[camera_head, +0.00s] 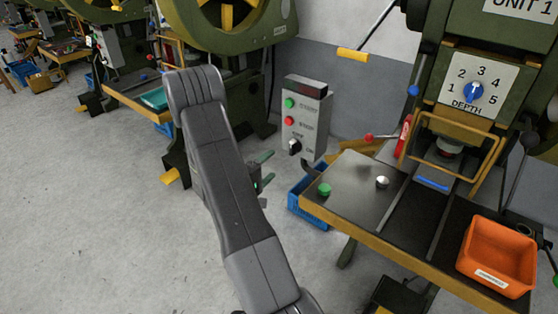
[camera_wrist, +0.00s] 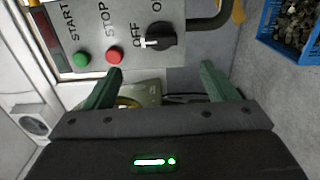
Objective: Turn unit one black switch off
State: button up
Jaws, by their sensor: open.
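The black switch (camera_head: 294,147) is a round knob at the bottom of the grey control box (camera_head: 318,112), below a green START button (camera_head: 290,103) and a red STOP button (camera_head: 289,121). In the wrist view the black switch (camera_wrist: 160,42) has a white mark pointing left, beside the OFF lettering; the ON lettering is at the top edge. My gripper (camera_head: 265,170) is below and left of the box in the head view. In the wrist view my gripper (camera_wrist: 161,78) has its green fingers wide apart, with the switch beyond the gap. Nothing is between the fingers.
The UNIT 1 press with a blue DEPTH dial (camera_head: 474,92) stands right. Its table (camera_head: 350,180) carries a green button (camera_head: 324,190) and an orange bin (camera_head: 497,250). A blue crate (camera_head: 307,206) is under the table's left side. Open floor lies left.

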aim_at(290, 149)
jog(key=shift+v, duration=1.45)
jog(key=p+x, duration=0.1)
jog(key=x, duration=1.3)
jog(key=shift+s+a, duration=0.1)
jog(key=shift+s, duration=0.05)
